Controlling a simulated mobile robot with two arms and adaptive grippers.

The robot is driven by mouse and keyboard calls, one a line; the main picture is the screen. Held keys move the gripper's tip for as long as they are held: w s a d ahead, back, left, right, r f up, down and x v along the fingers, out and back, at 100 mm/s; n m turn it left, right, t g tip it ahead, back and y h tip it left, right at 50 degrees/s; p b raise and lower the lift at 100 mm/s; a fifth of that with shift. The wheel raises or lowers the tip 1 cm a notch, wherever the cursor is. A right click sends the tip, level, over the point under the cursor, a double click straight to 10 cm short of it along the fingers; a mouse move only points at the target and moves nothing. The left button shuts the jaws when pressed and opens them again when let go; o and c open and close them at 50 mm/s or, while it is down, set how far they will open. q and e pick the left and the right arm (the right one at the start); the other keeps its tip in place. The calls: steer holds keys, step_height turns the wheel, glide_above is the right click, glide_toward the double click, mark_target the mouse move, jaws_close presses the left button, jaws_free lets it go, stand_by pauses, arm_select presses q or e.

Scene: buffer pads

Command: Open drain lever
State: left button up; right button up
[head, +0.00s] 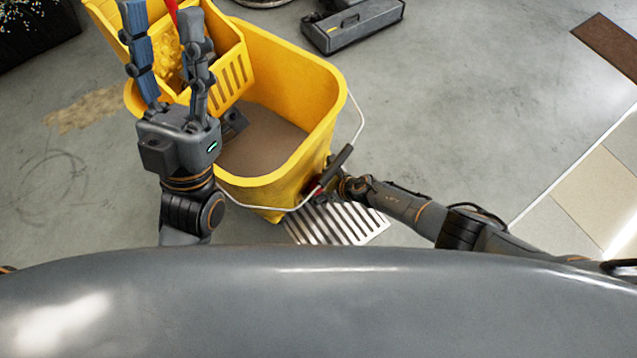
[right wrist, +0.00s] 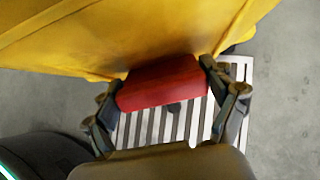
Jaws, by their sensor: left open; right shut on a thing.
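A yellow mop bucket (head: 290,75) holds brown water and has a wringer at its far left. A red drain lever (right wrist: 162,84) sits low on the bucket's side in the right wrist view; only a bit of red shows in the head view. My right gripper (right wrist: 160,88) is shut on the lever, with one finger at each end of it. In the head view my right gripper (head: 335,183) is at the bucket's lower right side, partly behind the bucket handle's grip. My left gripper (head: 165,50) is open and empty, over the bucket's left part.
A metal floor grate (head: 340,224) lies under the bucket's near right side. The wire bucket handle (head: 361,125) hangs down around the near side. A grey case (head: 352,24) lies on the floor behind. The floor to the right is mostly clear.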

steer(key=o, duration=1)
steer(key=shift+s+d+r, duration=0.2)
steer(key=shift+d+r, duration=0.2)
steer(key=shift+r, duration=0.05)
steer(key=s+d, duration=0.6)
steer(key=d, duration=0.4)
steer(key=shift+s, duration=0.4)
steer(key=shift+a, duration=0.1)
